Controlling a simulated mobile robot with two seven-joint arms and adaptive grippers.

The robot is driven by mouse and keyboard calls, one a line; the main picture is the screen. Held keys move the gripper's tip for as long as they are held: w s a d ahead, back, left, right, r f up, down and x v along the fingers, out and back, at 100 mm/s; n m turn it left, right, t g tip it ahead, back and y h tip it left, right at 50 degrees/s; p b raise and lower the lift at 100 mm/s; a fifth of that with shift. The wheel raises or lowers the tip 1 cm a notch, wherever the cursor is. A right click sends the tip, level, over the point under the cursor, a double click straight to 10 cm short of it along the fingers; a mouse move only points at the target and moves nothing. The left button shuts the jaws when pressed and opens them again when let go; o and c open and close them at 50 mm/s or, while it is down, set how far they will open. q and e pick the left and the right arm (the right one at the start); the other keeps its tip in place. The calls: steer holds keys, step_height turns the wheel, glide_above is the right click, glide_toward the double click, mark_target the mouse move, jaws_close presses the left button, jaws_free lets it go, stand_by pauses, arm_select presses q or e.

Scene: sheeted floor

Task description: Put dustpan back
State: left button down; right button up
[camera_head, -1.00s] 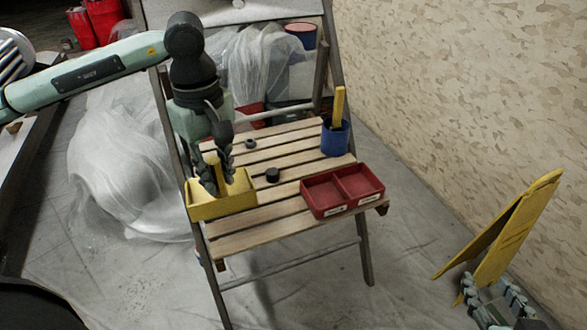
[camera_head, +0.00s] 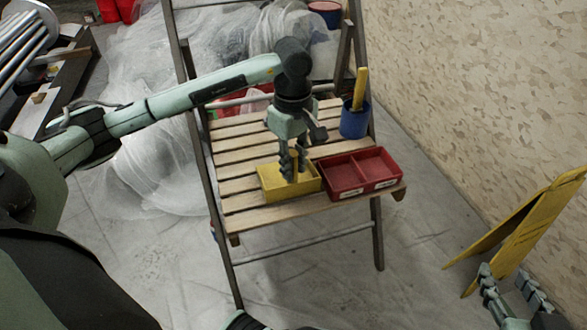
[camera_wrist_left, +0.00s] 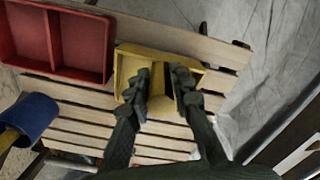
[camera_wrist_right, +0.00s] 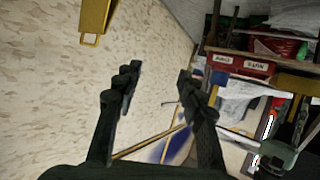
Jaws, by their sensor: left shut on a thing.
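The yellow dustpan (camera_head: 272,188) is on or just above the wooden slatted chair seat (camera_head: 250,213), close against the left side of a red two-compartment tray (camera_head: 345,190). It also shows in the left wrist view (camera_wrist_left: 128,62), beside the tray (camera_wrist_left: 83,45). My left gripper (camera_head: 293,170) points down from above and is shut on the dustpan's upright handle. Whether the dustpan's base touches the slats is not clear. My right gripper (camera_head: 507,282) is at the lower right, away from the chair. In the right wrist view its fingers (camera_wrist_right: 160,80) are apart with nothing between them.
A blue cup (camera_head: 354,125) holding a yellow-handled tool stands behind the tray. A yellow folding sign (camera_head: 535,222) stands on the floor by the wall, near my right gripper. Plastic sheeting (camera_head: 140,165) covers things left of and behind the chair. The front slats are clear.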

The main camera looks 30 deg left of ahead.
arm_select(q)
steer(key=shift+f, duration=0.7)
arm_select(e)
steer(key=shift+w+a+r, duration=0.15)
steer(key=shift+a+r, duration=0.15)
arm_select(q)
steer(key=shift+f, duration=0.1)
arm_select(e)
steer(key=shift+r+t, duration=0.1)
steer(key=shift+t, duration=0.2)
arm_select(q)
steer(key=shift+f, duration=0.1)
steer(key=c, duration=1.5)
jaws_free()
steer(key=shift+o, duration=0.8)
arm_select(e)
steer(key=shift+w+a+r+y, duration=0.2)
steer(key=shift+a+r+y, duration=0.15)
steer(key=shift+r, duration=0.15)
